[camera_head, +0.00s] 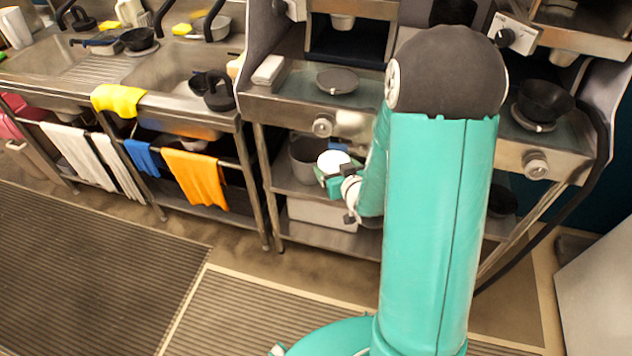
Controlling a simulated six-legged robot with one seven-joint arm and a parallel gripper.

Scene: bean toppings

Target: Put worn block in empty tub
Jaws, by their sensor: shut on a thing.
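My gripper (332,172) is out in front of the lower shelf of the middle counter. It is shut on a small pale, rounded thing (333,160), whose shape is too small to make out. I cannot tell whether this is the worn block. A grey round tub or pot (302,165) stands on the shelf just left of and behind my gripper, partly hidden by it. I cannot see into it. A white rectangular box (318,214) sits on the shelf below.
A flat white block (268,69) and a dark round plate (338,81) lie on the counter above. Yellow sponges (182,29) sit by the sinks at left. Towels (196,178) hang from the rail. The floor mats (90,270) are clear. My arm hides part of the right counter.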

